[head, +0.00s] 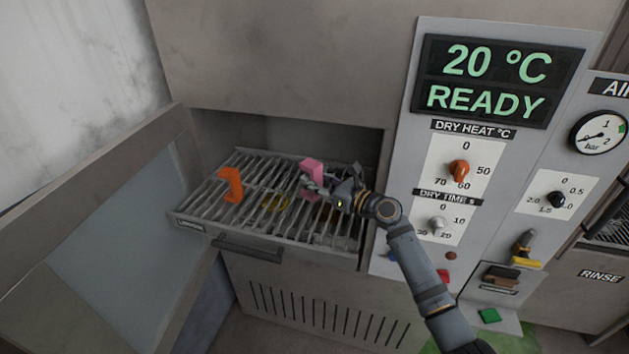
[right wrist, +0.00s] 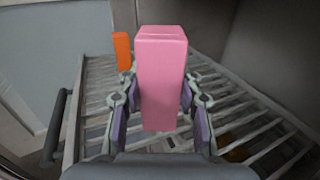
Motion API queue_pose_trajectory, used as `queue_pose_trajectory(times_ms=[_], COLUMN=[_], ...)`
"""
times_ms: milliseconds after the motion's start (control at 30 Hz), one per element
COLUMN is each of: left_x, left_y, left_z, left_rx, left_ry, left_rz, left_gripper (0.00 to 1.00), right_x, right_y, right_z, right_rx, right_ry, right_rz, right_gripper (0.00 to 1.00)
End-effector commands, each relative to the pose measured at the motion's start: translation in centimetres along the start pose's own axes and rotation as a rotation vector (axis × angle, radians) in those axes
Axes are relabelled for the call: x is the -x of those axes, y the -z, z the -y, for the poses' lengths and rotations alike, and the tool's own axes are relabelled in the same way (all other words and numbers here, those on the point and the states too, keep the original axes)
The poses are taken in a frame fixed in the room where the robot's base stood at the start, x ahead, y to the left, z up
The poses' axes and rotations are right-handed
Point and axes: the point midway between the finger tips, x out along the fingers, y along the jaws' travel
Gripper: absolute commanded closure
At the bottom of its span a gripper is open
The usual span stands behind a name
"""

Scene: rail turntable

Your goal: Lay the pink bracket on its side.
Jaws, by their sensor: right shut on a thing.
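The pink bracket (head: 312,169) is at the rack's right part in the head view. In the right wrist view the pink bracket (right wrist: 161,80) fills the middle, a tall block between the fingers. My right gripper (head: 318,187) is shut on it; its fingers (right wrist: 160,112) grip both sides. The bracket's lower end is hidden by the gripper, so I cannot tell whether it touches the rack. My left gripper is not in view.
An orange bracket (head: 230,184) stands on the left of the wire rack (head: 205,215), and shows in the wrist view (right wrist: 122,52). The rack juts from an open chamber with walls behind. An open door (head: 110,230) stands at left. A control panel (head: 405,160) is at right.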

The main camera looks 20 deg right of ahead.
Motion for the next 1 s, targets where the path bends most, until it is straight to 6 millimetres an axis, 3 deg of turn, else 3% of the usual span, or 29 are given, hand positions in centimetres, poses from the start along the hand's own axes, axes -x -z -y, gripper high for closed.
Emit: queue_pose_trajectory(times_ms=[33, 167, 433, 1000], left_x=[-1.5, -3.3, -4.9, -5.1], left_y=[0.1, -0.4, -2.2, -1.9], left_z=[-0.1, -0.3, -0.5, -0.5], left_rx=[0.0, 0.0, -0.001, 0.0], left_ry=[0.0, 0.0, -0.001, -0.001], left_rz=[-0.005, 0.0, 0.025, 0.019], left_gripper=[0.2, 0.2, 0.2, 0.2], right_x=[0.0, 0.0, 0.0, 0.0], right_y=[1.3, 2.9, 5.8, 6.3], right_z=[0.0, 0.0, 0.0, 0.0], right_rx=[0.002, 0.002, -0.001, 0.001], right_ry=[0.0, 0.0, -0.001, -0.001], right_rz=[0.002, 0.003, 0.002, 0.002], right_gripper=[1.0, 1.0, 1.0, 1.0])
